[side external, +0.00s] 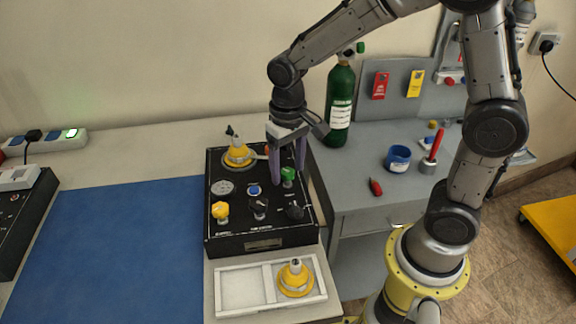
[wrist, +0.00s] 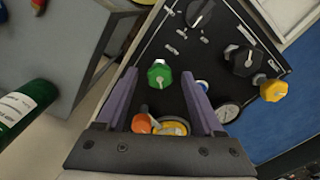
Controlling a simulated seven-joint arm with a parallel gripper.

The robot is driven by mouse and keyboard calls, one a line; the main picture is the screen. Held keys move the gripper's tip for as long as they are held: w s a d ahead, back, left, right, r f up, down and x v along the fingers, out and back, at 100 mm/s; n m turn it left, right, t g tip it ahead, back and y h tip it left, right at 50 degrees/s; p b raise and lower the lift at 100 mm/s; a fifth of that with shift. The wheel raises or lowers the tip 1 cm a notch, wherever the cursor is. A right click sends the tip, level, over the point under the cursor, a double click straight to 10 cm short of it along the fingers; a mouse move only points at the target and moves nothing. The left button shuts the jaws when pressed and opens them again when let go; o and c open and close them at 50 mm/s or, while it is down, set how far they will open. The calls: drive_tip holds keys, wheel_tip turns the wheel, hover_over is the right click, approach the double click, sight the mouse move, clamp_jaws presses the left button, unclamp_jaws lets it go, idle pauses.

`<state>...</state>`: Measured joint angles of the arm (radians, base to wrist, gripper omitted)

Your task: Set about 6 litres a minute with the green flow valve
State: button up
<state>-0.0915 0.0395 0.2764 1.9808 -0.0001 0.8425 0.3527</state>
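The green flow valve (side external: 288,174) is a small green knob near the right edge of the black panel (side external: 232,232). It also shows in the wrist view (wrist: 160,75). My gripper (side external: 288,170) points down over the panel with its two purple fingers apart. In the wrist view the green knob lies between the open fingertips, with a gap on each side. I cannot tell whether the fingertips are level with the knob or still above it. A round gauge (side external: 223,187) sits left of the knob; its reading is too small to tell.
An orange knob (wrist: 142,123), a yellow knob (side external: 220,210), a blue button (side external: 254,190) and black knobs (side external: 258,206) share the panel. A yellow fitting (side external: 238,154) stands at its back left. A white tray (side external: 240,290) lies in front; a green cylinder (side external: 340,105) stands behind right.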

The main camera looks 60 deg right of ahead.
sight(288, 171)
wheel_tip(288, 171, up, 14)
idle(0.7)
drive_tip(key=shift+f, duration=0.1)
